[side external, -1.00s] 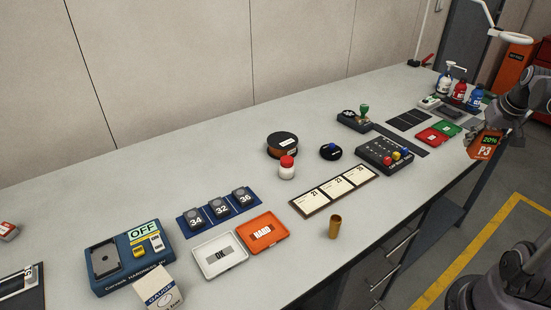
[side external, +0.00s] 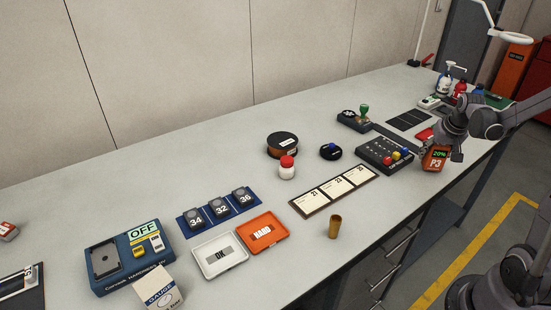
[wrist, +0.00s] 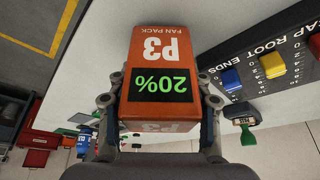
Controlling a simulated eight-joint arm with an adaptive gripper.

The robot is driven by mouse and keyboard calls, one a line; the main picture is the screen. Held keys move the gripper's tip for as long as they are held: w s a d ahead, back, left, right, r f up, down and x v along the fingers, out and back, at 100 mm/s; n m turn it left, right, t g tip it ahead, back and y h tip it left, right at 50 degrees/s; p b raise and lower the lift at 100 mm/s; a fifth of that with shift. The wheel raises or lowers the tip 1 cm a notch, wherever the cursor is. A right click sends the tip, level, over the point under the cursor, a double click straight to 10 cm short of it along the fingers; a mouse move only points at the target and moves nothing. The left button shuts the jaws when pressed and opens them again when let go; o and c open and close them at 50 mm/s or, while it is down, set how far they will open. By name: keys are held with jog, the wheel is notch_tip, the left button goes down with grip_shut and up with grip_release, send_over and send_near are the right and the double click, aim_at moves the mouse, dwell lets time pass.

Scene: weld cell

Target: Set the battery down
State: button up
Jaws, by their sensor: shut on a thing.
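The battery (side external: 436,160) is an orange block marked "P3" with a dark display reading "20%" in green. In the wrist view the battery (wrist: 160,70) also shows the words "FAN PACK". My gripper (side external: 449,147) is shut on it, with a finger on each side of the block in the wrist view (wrist: 160,108). The battery is at the right part of the bench (side external: 320,150), near its front edge and just right of the cap root ends box. I cannot tell whether its underside touches the bench.
The dark cap root ends box (side external: 387,155) with coloured knobs stands close left of the battery. Date cards (side external: 334,191), a brass cup (side external: 335,227) and a red-lidded jar (side external: 287,168) are further left. Bottles (side external: 444,86) stand behind my arm.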

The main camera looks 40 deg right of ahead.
jog(key=shift+f, duration=0.3)
jog(key=o, duration=1.5)
jog(key=shift+f, duration=0.15)
jog(key=shift+c, duration=0.2)
jog(key=v, duration=1.2)
jog(key=a+n+t+y, duration=0.3)
jog(key=a+n, duration=0.6)
jog(key=a, duration=2.1)
jog(key=shift+s+a+f+t, duration=0.3)
jog(key=shift+a+t, duration=0.1)
jog(key=shift+t, duration=0.1)
